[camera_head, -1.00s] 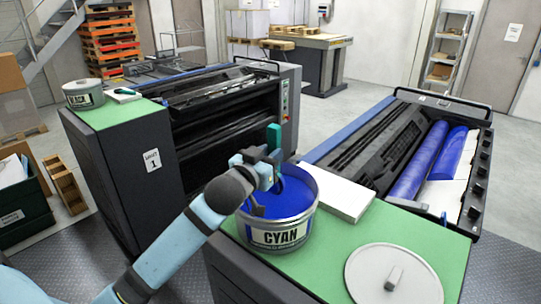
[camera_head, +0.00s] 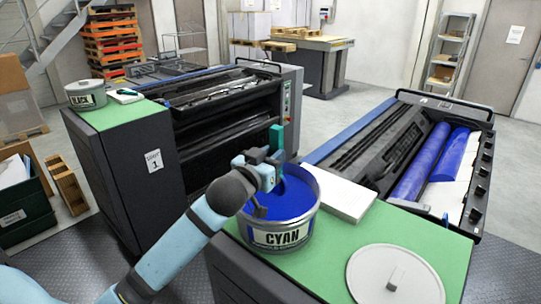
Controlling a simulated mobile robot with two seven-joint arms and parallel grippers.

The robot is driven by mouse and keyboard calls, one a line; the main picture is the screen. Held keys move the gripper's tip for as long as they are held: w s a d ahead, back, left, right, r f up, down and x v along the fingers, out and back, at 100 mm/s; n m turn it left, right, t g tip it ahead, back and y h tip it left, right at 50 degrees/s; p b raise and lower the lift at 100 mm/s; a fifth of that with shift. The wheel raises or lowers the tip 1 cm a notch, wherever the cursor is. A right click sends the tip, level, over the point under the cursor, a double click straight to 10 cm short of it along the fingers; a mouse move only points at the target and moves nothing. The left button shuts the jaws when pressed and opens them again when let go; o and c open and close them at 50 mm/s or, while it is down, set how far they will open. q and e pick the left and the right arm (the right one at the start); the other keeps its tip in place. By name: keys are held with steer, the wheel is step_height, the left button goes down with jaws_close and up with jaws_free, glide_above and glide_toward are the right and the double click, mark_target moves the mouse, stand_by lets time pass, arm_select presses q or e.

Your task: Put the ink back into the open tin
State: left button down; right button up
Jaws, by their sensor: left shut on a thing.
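My left gripper (camera_head: 268,195) is above the left part of the tin's opening. It is shut on a tool with a teal handle (camera_head: 276,138) that stands upright, its lower part hidden by the gripper or in front of the ink. Whether the tool touches the ink cannot be told. The tin's round grey lid (camera_head: 370,275) lies to the right on the green top. My right gripper is not in view.
The open ink trough with blue rollers (camera_head: 420,160) is at the right. A closed BLACK tin (camera_head: 85,95) stands on the far left unit (camera_head: 120,113). Green surface is free between tin and lid.

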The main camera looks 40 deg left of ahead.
mark_target(274, 126)
arm_select(q)
steer(key=p, duration=0.1)
steer(key=w+p, duration=0.1)
steer(key=p, duration=0.1)
steer(key=w+g+p, duration=0.1)
steer(key=p, duration=0.1)
steer(key=shift+a+r, duration=0.3)
steer(key=r+p, duration=0.2)
steer(key=r, duration=0.1)
steer(key=r+p, duration=0.2)
steer(key=shift+s+d+r, duration=0.1)
steer(key=shift+s+r, duration=0.05)
steer(key=shift+s, duration=0.1)
steer(key=shift+r, duration=0.25)
steer(key=shift+w+r, duration=0.15)
steer(key=shift+r, duration=0.55)
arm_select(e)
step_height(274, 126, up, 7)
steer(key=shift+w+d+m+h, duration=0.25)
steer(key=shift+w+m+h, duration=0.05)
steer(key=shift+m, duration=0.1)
arm_select(q)
steer(key=shift+r, duration=0.1)
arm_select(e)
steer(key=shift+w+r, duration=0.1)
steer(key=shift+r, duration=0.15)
